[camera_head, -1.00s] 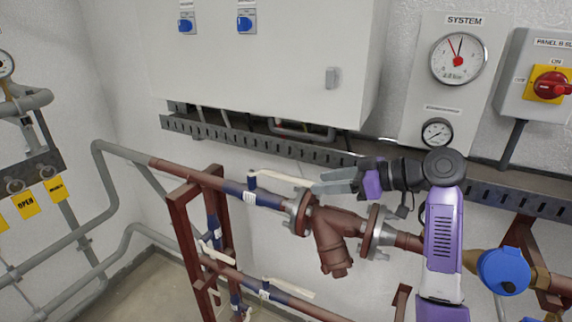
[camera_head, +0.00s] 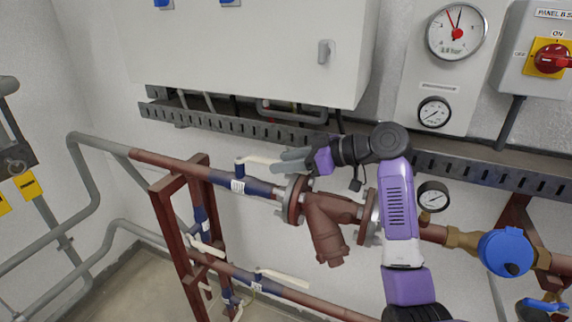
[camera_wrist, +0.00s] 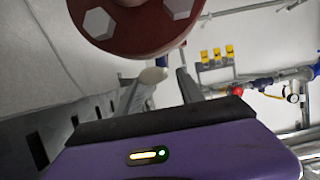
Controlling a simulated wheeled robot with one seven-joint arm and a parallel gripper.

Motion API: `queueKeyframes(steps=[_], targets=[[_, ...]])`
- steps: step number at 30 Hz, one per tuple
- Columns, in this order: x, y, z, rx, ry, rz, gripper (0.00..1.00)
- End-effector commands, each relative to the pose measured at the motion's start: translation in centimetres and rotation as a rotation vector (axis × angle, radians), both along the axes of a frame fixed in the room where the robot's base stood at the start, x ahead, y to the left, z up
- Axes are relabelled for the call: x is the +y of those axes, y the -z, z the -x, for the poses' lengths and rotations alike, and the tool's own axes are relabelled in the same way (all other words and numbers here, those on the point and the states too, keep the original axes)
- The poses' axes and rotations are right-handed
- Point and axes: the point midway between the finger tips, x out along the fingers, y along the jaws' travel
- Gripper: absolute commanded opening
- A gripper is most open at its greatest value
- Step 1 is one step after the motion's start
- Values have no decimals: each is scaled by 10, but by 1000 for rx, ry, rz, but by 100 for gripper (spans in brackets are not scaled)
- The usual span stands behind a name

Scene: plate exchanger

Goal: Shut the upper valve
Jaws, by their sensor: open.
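The upper valve (camera_head: 238,186) is a blue body with a white tag on the upper brown pipe. Its cream lever (camera_head: 258,160) points right, roughly along the pipe. My gripper (camera_head: 278,162) is open at the lever's free end, just above the left flange. In the wrist view, the pale lever (camera_wrist: 152,76) shows between the two grey fingers (camera_wrist: 158,92), with a bit of blue behind it. I cannot tell whether the fingers touch it. The fingers hide the lever's tip in the head view.
A brown flanged strainer (camera_head: 326,226) sits directly below my gripper; its flange (camera_wrist: 140,22) fills the top of the wrist view. A slotted cable tray (camera_head: 220,130) and grey cabinet (camera_head: 240,60) are behind. A lower pipe carries another cream lever (camera_head: 285,280).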

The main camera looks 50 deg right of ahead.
Motion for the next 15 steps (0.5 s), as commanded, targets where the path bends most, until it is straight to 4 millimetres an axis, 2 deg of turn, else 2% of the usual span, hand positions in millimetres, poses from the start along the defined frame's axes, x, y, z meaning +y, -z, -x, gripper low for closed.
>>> queueKeyframes(steps=[7, 13, 14, 15], targets=[[0, 0, -1, 0, 0, 0, 45], [0, 0, -1, 0, 0, 0, 5], [0, 0, -1, 0, 0, 0, 0], [0, 0, -1, 0, 0, 0, 0]])
